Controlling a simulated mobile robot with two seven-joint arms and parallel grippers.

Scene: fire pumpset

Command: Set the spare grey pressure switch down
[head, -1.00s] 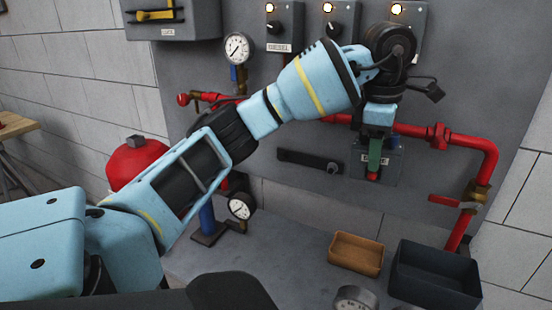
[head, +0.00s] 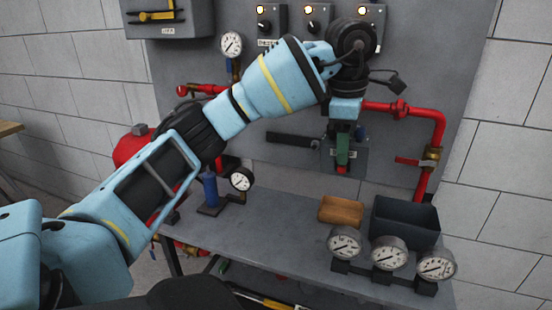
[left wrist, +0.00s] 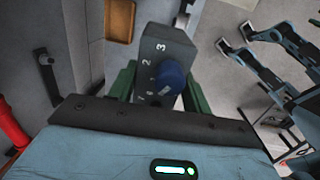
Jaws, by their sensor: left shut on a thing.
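The spare grey pressure switch (left wrist: 165,50) is a grey box with white numerals and a blue knob (left wrist: 171,78), seen close in the left wrist view. It sits between the green fingers of my left gripper (left wrist: 158,85), which is shut on it. In the head view my left gripper (head: 343,150) points down in front of the panel, above the back of the bench. There its fingers hide most of the switch, and a bit of blue knob (head: 361,132) shows beside them. My right gripper is not identifiable in either view.
An orange-brown tray (head: 341,210) and a dark bin (head: 405,222) stand on the bench (head: 270,235), right of centre. Several gauges (head: 389,253) stand at its front right. Red piping (head: 436,135) runs along the grey panel. The bench middle is clear.

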